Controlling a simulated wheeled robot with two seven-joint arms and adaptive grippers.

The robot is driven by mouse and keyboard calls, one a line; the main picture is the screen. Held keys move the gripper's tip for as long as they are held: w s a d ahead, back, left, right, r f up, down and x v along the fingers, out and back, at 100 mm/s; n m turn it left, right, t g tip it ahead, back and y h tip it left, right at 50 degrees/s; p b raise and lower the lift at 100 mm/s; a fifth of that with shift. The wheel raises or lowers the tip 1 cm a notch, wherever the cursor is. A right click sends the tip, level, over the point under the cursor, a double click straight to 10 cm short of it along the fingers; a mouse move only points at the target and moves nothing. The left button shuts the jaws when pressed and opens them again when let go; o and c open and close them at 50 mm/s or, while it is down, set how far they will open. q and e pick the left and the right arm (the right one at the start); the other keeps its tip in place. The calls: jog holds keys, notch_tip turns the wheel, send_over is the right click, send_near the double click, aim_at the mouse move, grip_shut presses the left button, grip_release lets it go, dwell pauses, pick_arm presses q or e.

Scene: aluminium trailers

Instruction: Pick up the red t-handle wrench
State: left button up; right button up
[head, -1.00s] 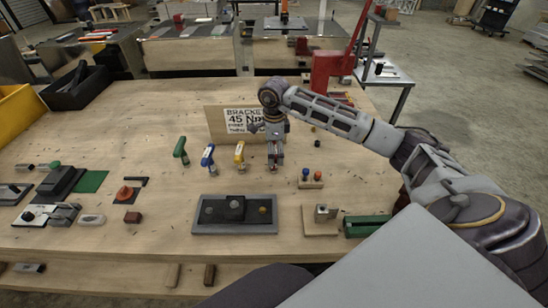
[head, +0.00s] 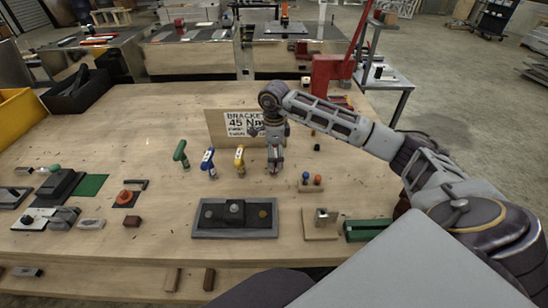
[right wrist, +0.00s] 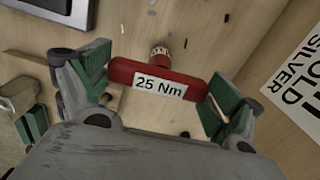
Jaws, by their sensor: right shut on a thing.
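The red t-handle wrench (right wrist: 155,80) shows in the right wrist view with a white "25 Nm" label on its handle. My right gripper (right wrist: 160,92) is shut on the handle, with a green-padded finger at each end. The wrench's metal shaft end shows just beyond the handle. In the head view my right gripper (head: 275,164) is low over the table, right of the yellow t-handle wrench (head: 240,158), and mostly hides the red one. I cannot tell whether the wrench touches the table. My left gripper is not in view.
A blue wrench (head: 208,160) and a green wrench (head: 180,152) stand to the left. The bracket sign (head: 220,128) stands close behind my gripper. A dark fixture plate (head: 205,232) lies in front, and a small peg block (head: 312,187) is to the right.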

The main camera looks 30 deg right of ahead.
jog(key=shift+r, duration=0.2)
jog(key=shift+r, duration=0.6)
notch_tip(320, 180, up, 6)
jog(key=shift+r+b, duration=0.2)
jog(key=shift+b, duration=0.3)
jog(key=shift+r, duration=0.95)
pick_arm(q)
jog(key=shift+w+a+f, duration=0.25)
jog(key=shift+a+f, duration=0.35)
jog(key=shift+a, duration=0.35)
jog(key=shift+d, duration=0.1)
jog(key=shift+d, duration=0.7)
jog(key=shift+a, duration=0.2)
